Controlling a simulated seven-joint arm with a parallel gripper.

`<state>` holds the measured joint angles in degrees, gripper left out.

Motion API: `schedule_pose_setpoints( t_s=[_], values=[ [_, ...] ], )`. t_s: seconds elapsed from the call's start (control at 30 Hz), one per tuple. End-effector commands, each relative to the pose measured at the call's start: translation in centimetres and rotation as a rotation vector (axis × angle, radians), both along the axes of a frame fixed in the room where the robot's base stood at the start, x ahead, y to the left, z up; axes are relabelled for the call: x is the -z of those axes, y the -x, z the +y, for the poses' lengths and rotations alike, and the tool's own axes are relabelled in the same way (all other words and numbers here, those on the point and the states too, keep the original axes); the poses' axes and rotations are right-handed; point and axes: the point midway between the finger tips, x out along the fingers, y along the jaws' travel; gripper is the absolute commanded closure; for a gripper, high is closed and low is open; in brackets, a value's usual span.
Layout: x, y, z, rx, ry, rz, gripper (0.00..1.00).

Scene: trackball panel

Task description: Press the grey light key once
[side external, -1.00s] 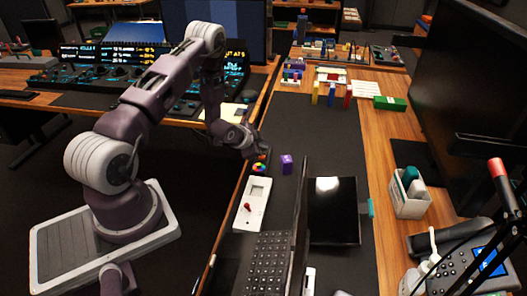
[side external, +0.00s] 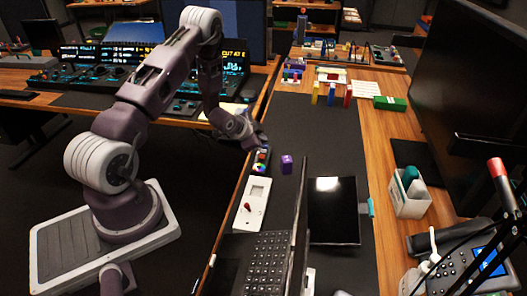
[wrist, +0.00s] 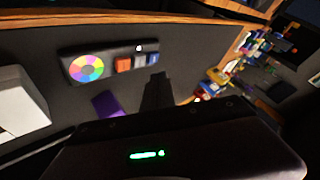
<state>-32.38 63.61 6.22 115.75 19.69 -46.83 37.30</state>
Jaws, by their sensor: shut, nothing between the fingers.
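The trackball panel is a small dark box (wrist: 73,53) in the wrist view, with a multicoloured wheel (wrist: 87,68) at its left end. Beside the wheel are an orange-red key (wrist: 123,65) and greyish keys (wrist: 139,61) to its right. A small white spot (wrist: 139,48) shows above them. I cannot tell surely which is the grey light key. The panel also shows small in the side view (side external: 260,163). My gripper (wrist: 157,80) is shut and empty; its fingertips appear just below the key end. In the side view my gripper (side external: 256,146) is above the panel's far end.
A purple block (side external: 286,164) stands right of the panel. A white box with a red lever (side external: 252,203) lies in front of it, near the laptop (side external: 270,262). Coloured blocks and a green box (side external: 390,103) stand farther back.

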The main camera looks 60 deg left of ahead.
Motion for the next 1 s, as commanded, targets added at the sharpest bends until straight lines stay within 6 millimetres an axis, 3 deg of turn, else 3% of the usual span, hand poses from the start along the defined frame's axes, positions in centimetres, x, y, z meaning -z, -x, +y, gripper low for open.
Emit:
schedule_pose_setpoints(
  t_s=[0.3,0.93,1.0],
  values=[
    [-3.0,0.0,0.0,0.001,-0.001,0.0,1.0],
    [-3.3,0.0,0.0,0.001,0.0,0.002,1.0],
    [-4.0,-0.1,-0.2,-0.003,0.002,0.001,1.0]
  ],
)
